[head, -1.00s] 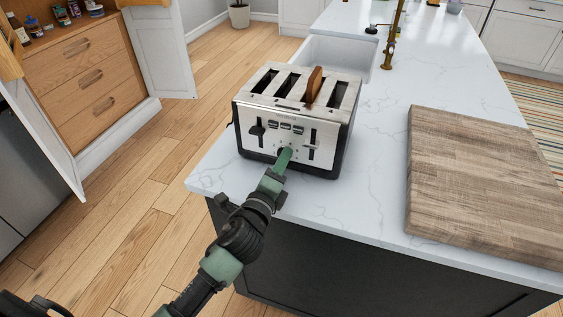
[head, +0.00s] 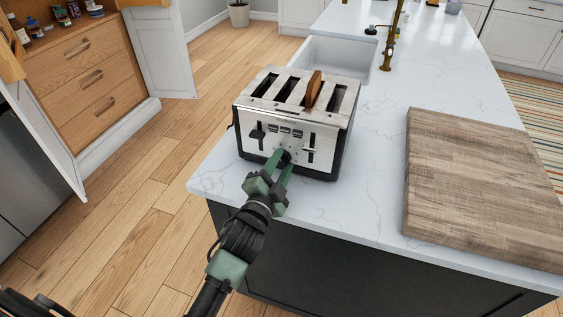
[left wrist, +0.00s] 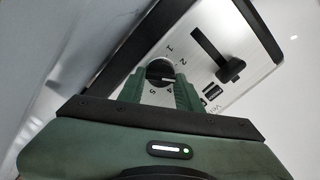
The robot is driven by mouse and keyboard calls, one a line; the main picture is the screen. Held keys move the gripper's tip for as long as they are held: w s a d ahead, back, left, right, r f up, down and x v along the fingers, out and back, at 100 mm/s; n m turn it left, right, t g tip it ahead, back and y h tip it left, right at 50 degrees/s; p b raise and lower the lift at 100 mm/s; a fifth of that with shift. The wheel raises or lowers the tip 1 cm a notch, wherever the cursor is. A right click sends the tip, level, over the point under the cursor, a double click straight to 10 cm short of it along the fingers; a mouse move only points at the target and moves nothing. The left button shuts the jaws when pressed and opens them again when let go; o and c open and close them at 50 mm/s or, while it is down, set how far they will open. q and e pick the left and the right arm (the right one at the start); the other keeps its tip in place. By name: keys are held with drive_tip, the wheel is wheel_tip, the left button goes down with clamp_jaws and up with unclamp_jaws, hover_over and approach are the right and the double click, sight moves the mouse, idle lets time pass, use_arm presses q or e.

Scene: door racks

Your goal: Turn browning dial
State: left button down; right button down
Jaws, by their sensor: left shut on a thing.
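The silver and black toaster (head: 298,118) stands on the white counter, with a slice of brown bread (head: 313,90) sticking up from one slot. Its front has two levers and small buttons. The browning dial (head: 286,157) is low on the front between the levers. In the left wrist view the round black dial (left wrist: 159,73) has numbers around it. My left gripper (head: 281,160) is at the toaster front, with its green fingers on either side of the dial and shut on it. The fingers hide part of the dial's sides. My right gripper is not in view.
A thick wooden cutting board (head: 480,185) lies on the counter (head: 350,205) to the right. A sink (head: 340,58) with a brass faucet (head: 392,40) is behind the toaster. The counter between toaster and board is clear.

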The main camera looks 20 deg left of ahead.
use_arm(q)
drive_tip(key=n+p, duration=0.1)
drive_tip(key=n, duration=0.2)
drive_tip(key=shift+r+n, duration=0.1)
drive_tip(key=shift+n, duration=0.2)
drive_tip(key=shift+a+n+p, duration=0.1)
drive_tip(key=shift+n+p, duration=0.45)
drive_tip(key=shift+n, duration=0.95)
drive_tip(key=c, duration=1)
unclamp_jaws()
drive_tip(key=shift+o, duration=0.2)
drive_tip(key=shift+s, duration=0.15)
drive_tip(key=s, duration=0.3)
drive_tip(key=s+b, duration=0.1)
drive_tip(key=s, duration=0.2)
drive_tip(key=shift+s+a+f, duration=0.15)
drive_tip(key=shift+f, duration=0.05)
drive_tip(key=shift+s+r+b, duration=0.15)
drive_tip(key=shift+s+b, duration=0.15)
drive_tip(key=shift+s, duration=0.35)
